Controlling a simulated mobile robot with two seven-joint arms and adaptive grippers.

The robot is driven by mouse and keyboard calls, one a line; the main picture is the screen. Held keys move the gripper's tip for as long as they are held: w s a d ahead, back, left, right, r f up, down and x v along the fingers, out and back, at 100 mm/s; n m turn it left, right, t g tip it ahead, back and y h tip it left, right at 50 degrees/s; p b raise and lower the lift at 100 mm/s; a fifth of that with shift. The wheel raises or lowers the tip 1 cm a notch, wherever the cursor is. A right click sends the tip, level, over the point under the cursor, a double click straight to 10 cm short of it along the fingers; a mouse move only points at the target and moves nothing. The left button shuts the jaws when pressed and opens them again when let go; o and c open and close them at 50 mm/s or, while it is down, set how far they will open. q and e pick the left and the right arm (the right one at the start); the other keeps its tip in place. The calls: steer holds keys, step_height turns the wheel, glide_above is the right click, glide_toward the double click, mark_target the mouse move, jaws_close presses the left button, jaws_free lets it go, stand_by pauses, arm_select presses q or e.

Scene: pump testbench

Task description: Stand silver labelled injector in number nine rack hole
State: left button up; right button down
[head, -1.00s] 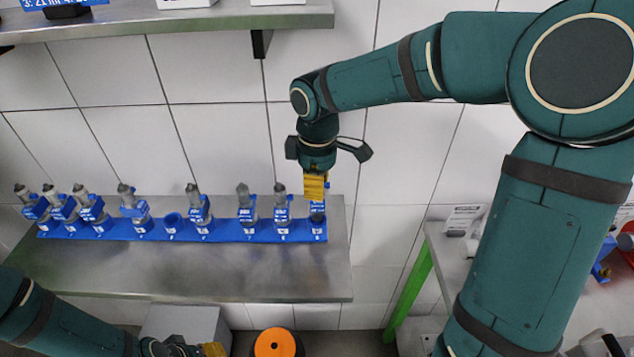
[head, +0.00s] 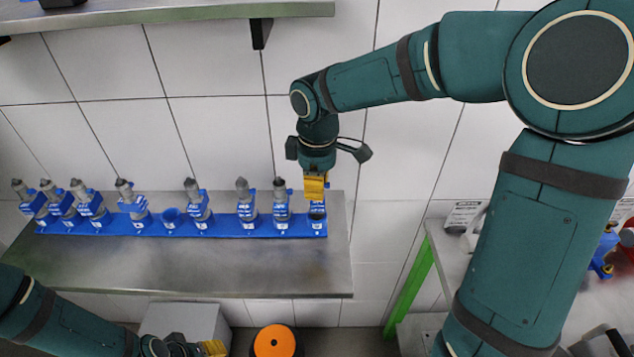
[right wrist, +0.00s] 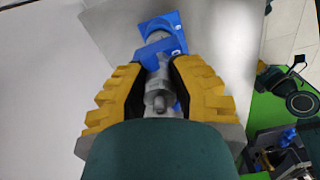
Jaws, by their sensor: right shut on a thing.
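The blue rack (head: 108,227) lies along the steel shelf, with several grey injectors with blue labels in it. One rack hole (head: 172,219), left of the middle, is empty. My right gripper (head: 315,194) points down over the right end hole, its yellow fingers shut on a silver injector (right wrist: 158,85) with a blue label (right wrist: 160,48). The injector's lower end meets the blue rack end; I cannot tell whether it is fully seated. The hole numbers are too small to read surely. My left gripper (head: 212,349) is at the bottom edge, mostly cut off; its opening is unclear.
The steel shelf (head: 200,268) is bare in front of the rack. The tiled wall is close behind it. An upper shelf (head: 160,14) runs above left. A bench with a green leg (head: 408,288) stands right, and an orange round object (head: 275,342) is below.

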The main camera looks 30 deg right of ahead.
steer(key=shift+f+b, duration=0.45)
steer(key=shift+f, duration=0.3)
steer(key=c, duration=0.9)
jaws_free()
steer(key=shift+o, duration=0.2)
steer(key=shift+r, duration=3.85)
